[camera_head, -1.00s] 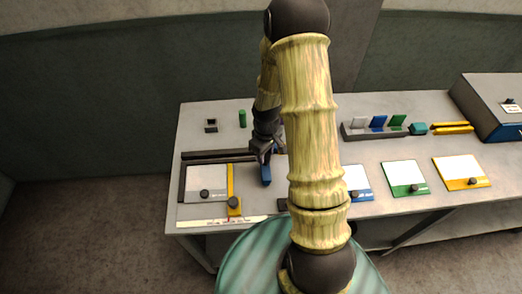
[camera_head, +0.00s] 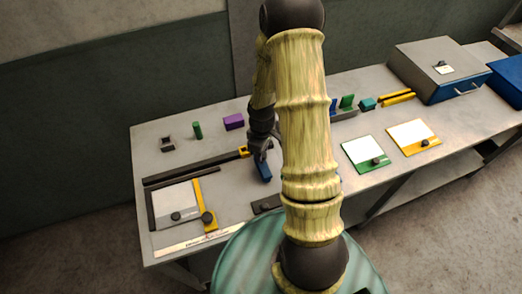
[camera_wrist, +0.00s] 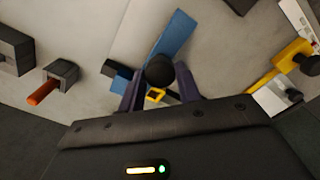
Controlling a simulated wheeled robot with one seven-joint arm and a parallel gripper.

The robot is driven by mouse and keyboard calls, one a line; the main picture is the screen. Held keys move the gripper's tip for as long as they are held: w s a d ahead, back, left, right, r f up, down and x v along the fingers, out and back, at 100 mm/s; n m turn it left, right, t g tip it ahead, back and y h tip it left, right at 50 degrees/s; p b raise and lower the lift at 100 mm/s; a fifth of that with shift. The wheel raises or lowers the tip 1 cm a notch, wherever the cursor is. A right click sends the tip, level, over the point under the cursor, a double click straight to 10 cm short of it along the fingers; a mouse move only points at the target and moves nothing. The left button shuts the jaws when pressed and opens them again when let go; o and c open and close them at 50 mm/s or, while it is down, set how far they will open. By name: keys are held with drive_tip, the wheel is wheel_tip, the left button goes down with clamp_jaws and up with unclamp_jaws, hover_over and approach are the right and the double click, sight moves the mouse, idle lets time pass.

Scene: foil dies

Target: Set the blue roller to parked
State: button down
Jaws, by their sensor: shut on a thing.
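A blue bar (camera_head: 264,172), which may be the blue roller, is below my gripper (camera_head: 262,152) near the table's middle. In the wrist view the blue bar (camera_wrist: 173,38) runs up and away from between the fingers. My gripper (camera_wrist: 160,88) is shut there on a round black knob (camera_wrist: 160,70) at the bar's near end. I cannot tell whether the bar touches the table. No mark for a parked position can be made out.
A dark rail (camera_head: 195,168) and a yellow ruler-like bar (camera_head: 198,200) by a white plate (camera_head: 173,200) lie left. A purple block (camera_head: 234,121) and green cylinder (camera_head: 197,130) stand behind. Green-edged (camera_head: 362,149) and yellow-edged (camera_head: 408,134) plates lie right. A grey box (camera_head: 435,68) stands back right.

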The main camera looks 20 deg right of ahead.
drive_tip(key=shift+w+d, duration=0.1)
drive_tip(key=shift+d, duration=0.1)
drive_tip(key=c, duration=1)
unclamp_jaws()
drive_tip(key=shift+d, duration=0.15)
drive_tip(key=shift+a, duration=0.2)
drive_tip(key=shift+r, duration=0.1)
wheel_tip(320, 180, up, 17)
drive_tip(key=b, duration=0.1)
drive_tip(key=shift+r, duration=0.15)
